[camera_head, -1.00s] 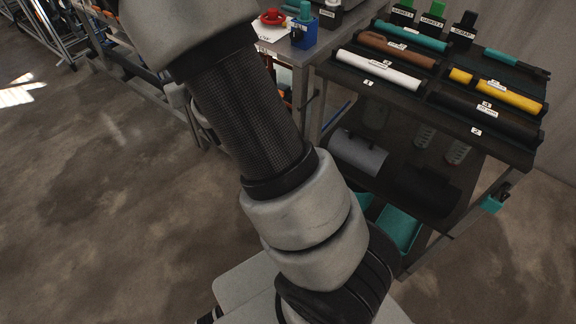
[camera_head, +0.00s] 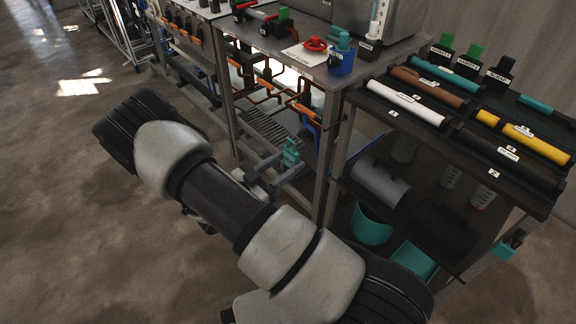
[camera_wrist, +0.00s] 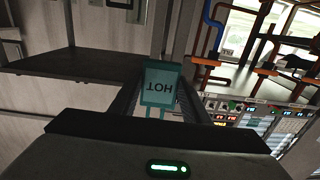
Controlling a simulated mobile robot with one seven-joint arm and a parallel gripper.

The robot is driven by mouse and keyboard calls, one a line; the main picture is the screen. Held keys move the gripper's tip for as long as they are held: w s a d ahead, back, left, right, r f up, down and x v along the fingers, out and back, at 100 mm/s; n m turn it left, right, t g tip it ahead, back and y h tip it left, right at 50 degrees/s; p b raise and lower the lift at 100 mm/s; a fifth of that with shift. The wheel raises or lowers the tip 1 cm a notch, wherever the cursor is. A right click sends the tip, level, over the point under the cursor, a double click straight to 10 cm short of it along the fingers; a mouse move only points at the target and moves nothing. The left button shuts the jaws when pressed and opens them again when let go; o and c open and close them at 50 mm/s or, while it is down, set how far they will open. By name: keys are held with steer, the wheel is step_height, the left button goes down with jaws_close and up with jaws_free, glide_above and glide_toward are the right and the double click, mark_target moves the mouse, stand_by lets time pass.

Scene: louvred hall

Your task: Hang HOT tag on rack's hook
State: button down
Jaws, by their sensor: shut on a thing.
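The teal HOT tag (camera_wrist: 160,82) is between the fingers of my gripper (camera_wrist: 160,100) in the wrist view, with its lettering upside down in that picture. My gripper is shut on it. In the head view, the tag (camera_head: 291,152) shows as a small teal piece at the end of my gripper (camera_head: 275,170), held in the air in front of the bench. The dark rack (camera_head: 345,172) with tubes stands to the right of it, apart from the tag. I cannot clearly make out an empty hook on the rack.
The metal bench (camera_head: 285,42) stands behind my gripper, with pipes and orange handles below its top. A blue cup (camera_head: 341,63) stands at its corner. Another teal item (camera_head: 507,246) is at the rack's right side. Open floor (camera_head: 60,200) lies to the left.

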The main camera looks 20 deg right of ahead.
steer(key=shift+s+f+g, duration=0.25)
steer(key=shift+s+g, duration=0.05)
steer(key=shift+d, duration=0.25)
steer(key=x, duration=0.8)
steer(key=shift+b, duration=0.3)
steer(key=shift+d, duration=0.1)
stand_by(0.3)
steer(key=b+x, duration=0.2)
steer(key=x, duration=0.5)
steer(key=shift+d, duration=0.35)
stand_by(0.6)
steer(key=shift+r, duration=0.15)
steer(key=shift+f+b, duration=0.2)
steer(key=shift+b, duration=0.3)
stand_by(0.3)
steer(key=shift+f+b, duration=0.5)
